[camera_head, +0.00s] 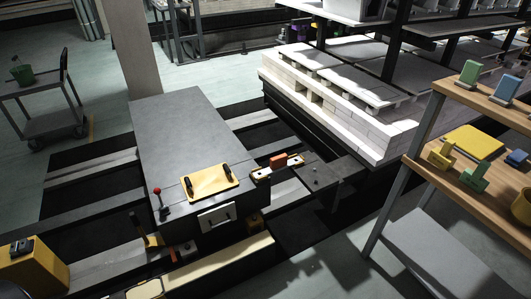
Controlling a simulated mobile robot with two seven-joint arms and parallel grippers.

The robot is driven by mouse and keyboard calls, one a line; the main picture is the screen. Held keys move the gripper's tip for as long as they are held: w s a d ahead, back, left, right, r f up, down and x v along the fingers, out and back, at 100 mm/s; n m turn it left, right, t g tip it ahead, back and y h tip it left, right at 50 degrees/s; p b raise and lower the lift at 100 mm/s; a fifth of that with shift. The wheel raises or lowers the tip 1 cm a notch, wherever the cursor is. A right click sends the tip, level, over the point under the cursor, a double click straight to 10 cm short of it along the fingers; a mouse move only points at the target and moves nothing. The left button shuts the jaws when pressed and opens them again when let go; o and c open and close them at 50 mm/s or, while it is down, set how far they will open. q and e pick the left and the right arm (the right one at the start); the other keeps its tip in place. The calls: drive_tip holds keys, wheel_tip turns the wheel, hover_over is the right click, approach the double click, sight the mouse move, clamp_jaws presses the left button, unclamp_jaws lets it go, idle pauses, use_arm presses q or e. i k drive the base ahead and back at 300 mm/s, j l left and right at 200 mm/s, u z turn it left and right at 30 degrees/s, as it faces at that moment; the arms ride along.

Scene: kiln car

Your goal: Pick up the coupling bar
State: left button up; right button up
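What looks like the coupling bar (264,174) is a short pale bar with dark round spots near its ends and an orange block (278,161) on its middle. It lies at the gap between the low grey car (180,130) and the dark plate (318,178) sticking out from the kiln car (330,128). I cannot tell whether its ends are pinned to either side. Neither of my grippers can be made out in the head view, so nothing is seen touching the bar.
A yellow plate (210,181) with two black handles and a red-knobbed lever (159,199) are on the grey car. Rails (90,178) run below it. At right stands a wooden-shelved rack (455,185) with coloured blocks. Floor is clear at lower right.

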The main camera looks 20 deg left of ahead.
sight(280, 162)
drive_tip(key=i+l+u, duration=0.1)
drive_tip(key=i+u, duration=0.15)
drive_tip(key=u, duration=0.15)
drive_tip(key=i+l+u, duration=0.2)
drive_tip(key=u, duration=0.2)
drive_tip(key=i+l+u, duration=0.25)
drive_tip(key=u, duration=0.15)
drive_tip(key=i+l+u, duration=0.15)
drive_tip(key=l+u, duration=0.25)
drive_tip(key=i+l+u, duration=0.15)
drive_tip(key=l+u, duration=0.25)
drive_tip(key=j, duration=0.15)
